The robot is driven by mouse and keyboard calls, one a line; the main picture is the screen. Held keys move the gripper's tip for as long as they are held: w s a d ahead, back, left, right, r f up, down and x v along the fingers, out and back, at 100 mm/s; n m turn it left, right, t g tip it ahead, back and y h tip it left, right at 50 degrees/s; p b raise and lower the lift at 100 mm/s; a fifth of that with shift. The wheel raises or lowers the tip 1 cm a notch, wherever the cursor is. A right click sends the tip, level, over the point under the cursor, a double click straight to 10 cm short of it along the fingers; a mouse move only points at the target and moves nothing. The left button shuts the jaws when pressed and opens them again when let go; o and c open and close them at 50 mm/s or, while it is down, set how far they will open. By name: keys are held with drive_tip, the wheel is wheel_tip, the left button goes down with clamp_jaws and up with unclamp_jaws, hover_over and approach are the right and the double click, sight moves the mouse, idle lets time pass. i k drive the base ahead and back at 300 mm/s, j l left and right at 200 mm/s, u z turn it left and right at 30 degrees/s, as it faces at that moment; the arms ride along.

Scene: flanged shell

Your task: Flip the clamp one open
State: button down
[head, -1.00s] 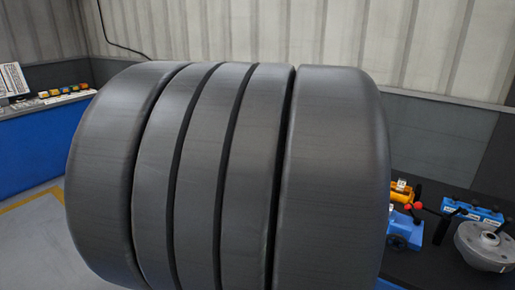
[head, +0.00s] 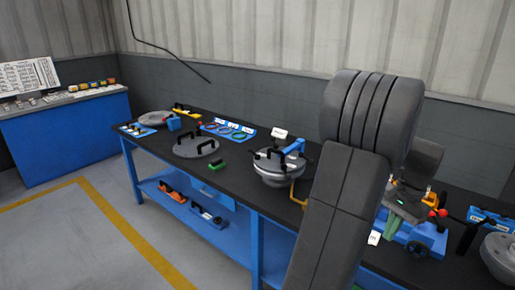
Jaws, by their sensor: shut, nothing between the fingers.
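A silver flanged vessel (head: 275,178) with black handles stands on the dark bench top, with a blue part (head: 294,147) at its right rim. A second grey flanged body (head: 499,256) is cut by the right edge. I cannot tell which part is clamp one; no number is readable. My arm rises between the two. My gripper (head: 391,226), with what look like green fingertips, points down right of my arm, by a blue fixture (head: 427,240) with red knobs. It looks shut and empty. My arm hides part of the bench.
A grey lid with black handles (head: 196,146) and a blue tray of coloured rings (head: 229,129) lie on the bench (head: 240,185). A lower shelf holds tools. A blue side bench (head: 65,138) stands at left. The floor in front is clear.

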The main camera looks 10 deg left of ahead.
sight(256, 157)
drive_tip(key=i+j, duration=0.95)
drive_tip(key=i, duration=0.2)
drive_tip(key=i+j, duration=0.95)
drive_tip(key=i, duration=0.2)
drive_tip(key=l+z, duration=0.05)
